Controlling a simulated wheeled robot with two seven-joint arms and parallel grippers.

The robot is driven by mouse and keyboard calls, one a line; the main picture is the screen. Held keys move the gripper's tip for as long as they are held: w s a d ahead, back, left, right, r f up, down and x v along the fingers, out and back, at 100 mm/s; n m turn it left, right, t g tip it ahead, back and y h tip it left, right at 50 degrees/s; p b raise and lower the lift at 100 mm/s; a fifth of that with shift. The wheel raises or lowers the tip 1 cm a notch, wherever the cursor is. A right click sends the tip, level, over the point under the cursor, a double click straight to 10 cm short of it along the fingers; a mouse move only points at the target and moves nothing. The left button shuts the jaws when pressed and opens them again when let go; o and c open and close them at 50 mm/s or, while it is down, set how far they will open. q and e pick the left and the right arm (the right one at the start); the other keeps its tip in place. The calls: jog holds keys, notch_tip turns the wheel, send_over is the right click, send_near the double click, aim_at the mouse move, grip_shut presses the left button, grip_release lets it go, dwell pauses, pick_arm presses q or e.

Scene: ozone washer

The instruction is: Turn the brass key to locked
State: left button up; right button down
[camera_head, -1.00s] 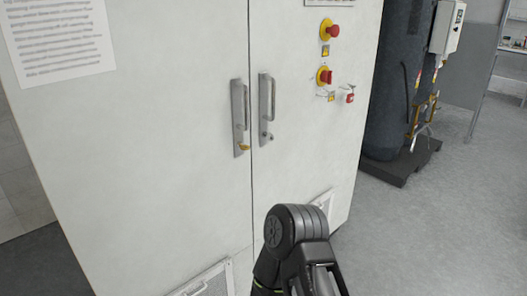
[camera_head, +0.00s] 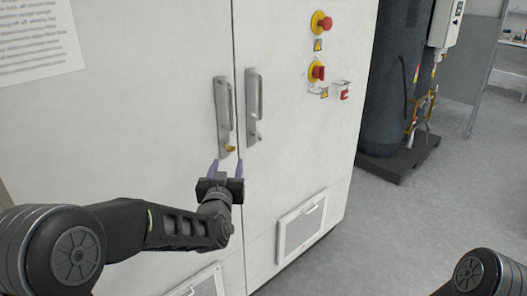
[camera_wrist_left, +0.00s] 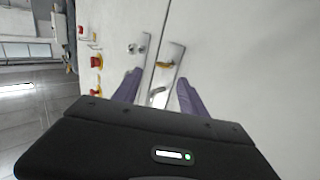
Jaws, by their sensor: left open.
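The brass key (camera_head: 230,149) sits at the lower end of the left door's handle plate (camera_head: 223,105) on the white cabinet. It also shows in the left wrist view (camera_wrist_left: 164,65), beyond the gap between my fingers. My left gripper (camera_head: 226,168) is open and empty, just below the key in the head view, with its purple fingers pointing at the door. The fingers look apart from the key. In the left wrist view my left gripper (camera_wrist_left: 158,92) has its fingers spread to either side. My right gripper is out of view.
The right door's handle (camera_head: 254,105) stands close beside, with a small lock below it. Red and yellow knobs (camera_head: 321,23) are on the right door. A vent (camera_head: 301,226) is lower down. A dark tank (camera_head: 392,75) stands to the right, with open floor in front.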

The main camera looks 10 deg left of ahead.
aim_at(231, 149)
pick_arm(q)
jog(key=shift+s+a, duration=0.15)
jog(key=shift+a, duration=0.05)
jog(key=w+p, duration=0.1)
jog(key=w, duration=0.6)
jog(key=shift+w+a+p, duration=0.3)
jog(key=shift+w+a, duration=0.1)
grip_shut()
dwell(0.4)
